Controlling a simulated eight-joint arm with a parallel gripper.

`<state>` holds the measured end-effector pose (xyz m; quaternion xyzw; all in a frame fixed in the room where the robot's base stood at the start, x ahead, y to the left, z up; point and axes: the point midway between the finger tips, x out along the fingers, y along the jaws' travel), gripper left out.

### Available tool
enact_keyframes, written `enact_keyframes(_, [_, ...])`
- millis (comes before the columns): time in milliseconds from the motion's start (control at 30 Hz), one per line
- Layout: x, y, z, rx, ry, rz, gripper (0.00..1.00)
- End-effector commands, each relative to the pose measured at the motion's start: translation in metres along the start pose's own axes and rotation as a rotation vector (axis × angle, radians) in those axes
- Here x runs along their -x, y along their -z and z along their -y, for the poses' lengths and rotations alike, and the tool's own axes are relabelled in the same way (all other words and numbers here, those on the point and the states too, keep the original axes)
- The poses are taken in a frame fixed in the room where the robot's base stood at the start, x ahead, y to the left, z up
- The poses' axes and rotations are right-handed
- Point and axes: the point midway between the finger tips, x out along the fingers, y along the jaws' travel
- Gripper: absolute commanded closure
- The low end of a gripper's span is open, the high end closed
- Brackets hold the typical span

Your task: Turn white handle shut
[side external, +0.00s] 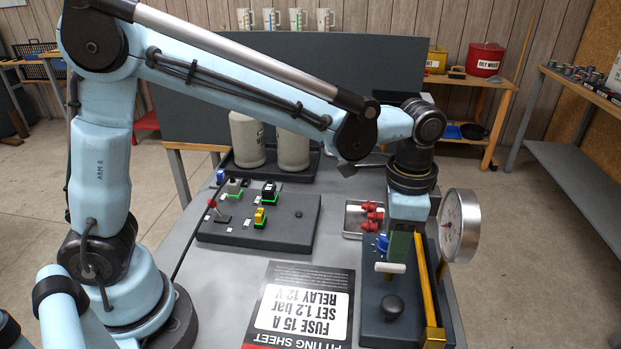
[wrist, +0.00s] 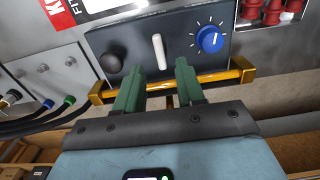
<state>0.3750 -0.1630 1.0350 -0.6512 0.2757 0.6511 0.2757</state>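The white handle (side external: 390,267) is a short bar on the dark grey valve box (side external: 371,328). In the wrist view the white handle (wrist: 160,52) runs nearly square to the brass rail (wrist: 215,80), between a black knob (wrist: 111,63) and a blue dial (wrist: 210,39). My gripper (wrist: 158,75) is open, its two green fingers apart with nothing between the tips. The tips point at the near end of the handle, and the fingers cover parts of the brass rail. In the side view my gripper (side external: 398,246) hangs just behind the handle; contact cannot be told.
A round gauge (side external: 459,225) stands right of my gripper. The brass rail (side external: 428,290) runs along the box's right side. A tray of red parts (side external: 369,214) lies behind. A fitting sheet (side external: 300,310) and switch panel (side external: 260,222) lie left.

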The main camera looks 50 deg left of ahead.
Motion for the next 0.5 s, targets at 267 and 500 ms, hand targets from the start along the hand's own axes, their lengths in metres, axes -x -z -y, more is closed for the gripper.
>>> enact_keyframes(267, [0.048,0.0,0.0,-0.001,0.0,0.0,0.62])
enact_keyframes(500, [0.07,0.0,0.0,-0.001,0.0,0.0,0.62])
